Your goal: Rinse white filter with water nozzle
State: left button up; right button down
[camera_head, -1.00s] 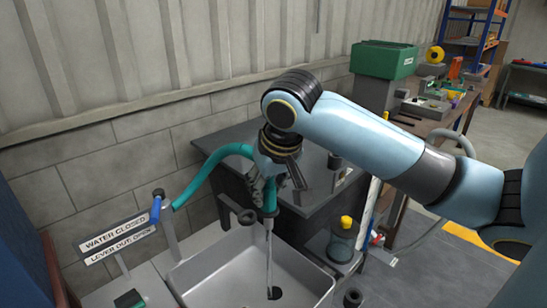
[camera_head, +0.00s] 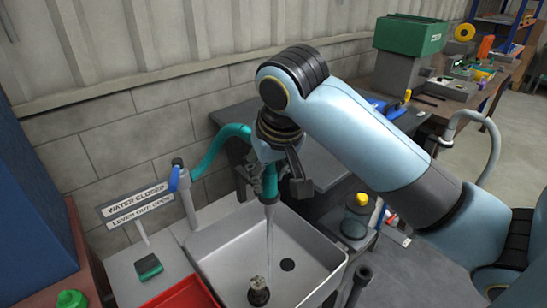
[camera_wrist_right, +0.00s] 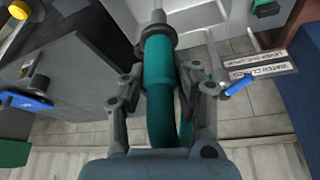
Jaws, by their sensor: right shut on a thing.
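My right gripper (camera_head: 272,180) is shut on the teal water nozzle (camera_head: 270,183) above the grey sink (camera_head: 218,262). The right wrist view shows the fingers on either side of the teal nozzle (camera_wrist_right: 159,68), with its dark ringed end pointing up in that picture. In the head view the nozzle points down, and a thin clear stream of water (camera_head: 268,235) falls from it into the basin. A small dark metallic round part (camera_head: 258,291) stands in the basin near its front. I cannot make out a white filter. My left gripper is out of view.
A blue lever (camera_head: 175,178) stands by a water sign (camera_head: 137,204) left of the sink. A red tray (camera_head: 188,297) and a green block (camera_head: 148,267) lie at the left. A yellow-capped jar (camera_head: 356,217) stands right of the sink. The teal hose (camera_head: 215,147) arcs behind.

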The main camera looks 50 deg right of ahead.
jog(key=shift+s+a+p, duration=0.1)
jog(key=shift+a+p, duration=0.2)
jog(key=shift+a, duration=1.95)
jog(key=shift+s+r, duration=0.1)
jog(key=shift+s+a+p, duration=0.1)
jog(key=shift+s+p, duration=0.35)
jog(key=shift+p, duration=0.25)
jog(key=shift+w, duration=0.1)
jog(key=shift+w+d+p, duration=0.4)
jog(key=shift+d+p, duration=0.2)
jog(key=shift+w+a, duration=0.1)
jog(key=shift+a, duration=0.05)
jog(key=shift+w+a+p, duration=0.4)
jog(key=shift+w+p, duration=0.05)
jog(key=shift+p, duration=0.05)
jog(key=shift+d, duration=0.1)
